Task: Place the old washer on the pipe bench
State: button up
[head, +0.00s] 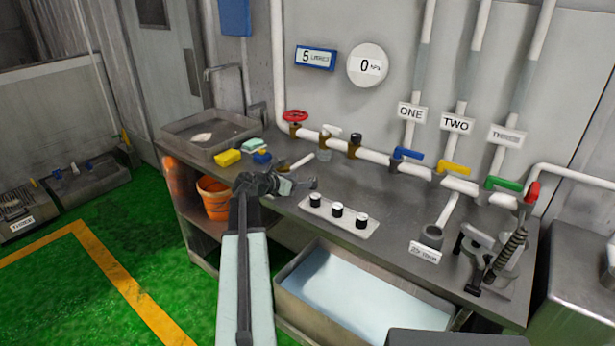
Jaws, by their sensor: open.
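The pipe bench (385,213) is a long grey metal bench along the wall, with pipes and valves at its back. My gripper (314,184) is above the left-middle part of the bench, pointing right, behind the panel with black knobs. It is open, and I see nothing held between its fingers. I cannot make out the old washer in this view; it may be hidden by my arm or too small to tell.
A panel with three black knobs (338,216) lies in front of my gripper. A water tank (360,290) is below, an orange bucket (214,200) underneath.

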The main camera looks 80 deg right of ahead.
jog(key=p+v, duration=0.1)
jog(key=v, duration=0.4)
jog(key=w+a+f+m+t+y, duration=0.1)
jog(key=w+a+f+t, duration=0.1)
jog(key=w+a, duration=0.5)
jog(key=w+a+f+m+t, duration=0.1)
jog(key=w+a+f+m, duration=0.15)
jog(key=w, duration=0.85)
jog(key=w+a+f+m+t+y, duration=0.2)
jog(key=w+a+f, duration=0.1)
jog(key=w+a, duration=0.7)
jog(key=w+a+f+m+t+y, duration=0.1)
jog(key=w+a+f+t, duration=0.15)
jog(key=w+a, duration=0.75)
jog(key=w+a+f+m+y, duration=0.1)
jog(key=w+a+f+y, duration=0.1)
jog(key=a, duration=0.8)
jog(key=w+a+f+m+y, duration=0.1)
jog(key=w+a, duration=0.2)
jog(key=a, duration=0.7)
jog(key=a+m+y+p, duration=0.2)
jog(key=a+y, duration=0.2)
jog(key=a, duration=2.1)
jog(key=shift+s+a+r+m, duration=0.2)
jog(key=shift+s+r+m, duration=0.1)
jog(key=shift+m, duration=0.05)
